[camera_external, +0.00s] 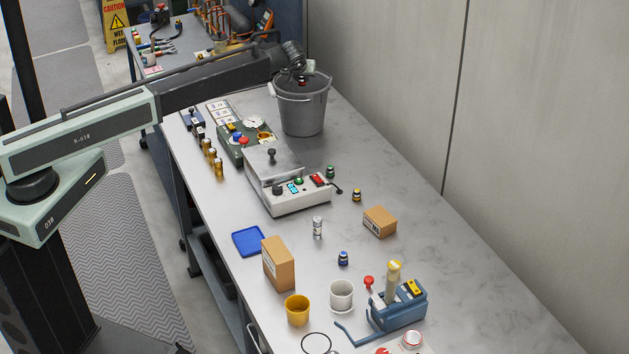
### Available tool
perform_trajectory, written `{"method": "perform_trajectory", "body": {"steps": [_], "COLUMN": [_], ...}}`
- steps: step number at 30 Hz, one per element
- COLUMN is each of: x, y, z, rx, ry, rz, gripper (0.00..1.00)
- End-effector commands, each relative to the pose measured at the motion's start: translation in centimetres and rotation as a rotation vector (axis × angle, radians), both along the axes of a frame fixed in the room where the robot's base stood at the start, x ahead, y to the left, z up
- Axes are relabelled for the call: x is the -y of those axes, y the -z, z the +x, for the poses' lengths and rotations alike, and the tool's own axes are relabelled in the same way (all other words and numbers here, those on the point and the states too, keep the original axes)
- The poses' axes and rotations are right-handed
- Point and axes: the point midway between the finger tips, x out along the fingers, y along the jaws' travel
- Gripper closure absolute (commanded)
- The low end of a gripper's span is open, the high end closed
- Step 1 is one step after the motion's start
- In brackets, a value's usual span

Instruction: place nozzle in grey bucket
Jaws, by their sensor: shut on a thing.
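The grey bucket (303,112) stands upright at the far end of the long marbled table, near the wall. My arm reaches across from the left, and my gripper (302,79) points down at the bucket's mouth. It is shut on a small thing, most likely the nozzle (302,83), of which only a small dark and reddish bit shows. The nozzle is at the height of the bucket's rim or a little inside it; I cannot tell exactly. The bucket's inside bottom is hidden.
A white device with a metal lid (290,195) and a green gauge panel (247,140) stand in front of the bucket. Cardboard boxes (279,264), cups (341,295), small bottles and a blue tool holder (399,307) fill the near end. The table's right side is mostly clear.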

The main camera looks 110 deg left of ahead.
Motion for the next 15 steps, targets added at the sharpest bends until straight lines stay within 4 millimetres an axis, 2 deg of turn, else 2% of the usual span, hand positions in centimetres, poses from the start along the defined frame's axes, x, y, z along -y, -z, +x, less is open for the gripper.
{"method": "perform_trajectory", "body": {"steps": [6,7,9,15], "x": [0.0,0.0,0.0,0.0], "y": [-0.04,-0.04,-0.04,-0.04], "z": [0.0,0.0,0.0,0.0], "rx": [0.0,0.0,0.0,0.0], "ry": [0.0,0.0,0.0,0.0], "rz": [0.0,0.0,0.0,0.0], "gripper": [1.0,0.69,0.51,0.51]}}
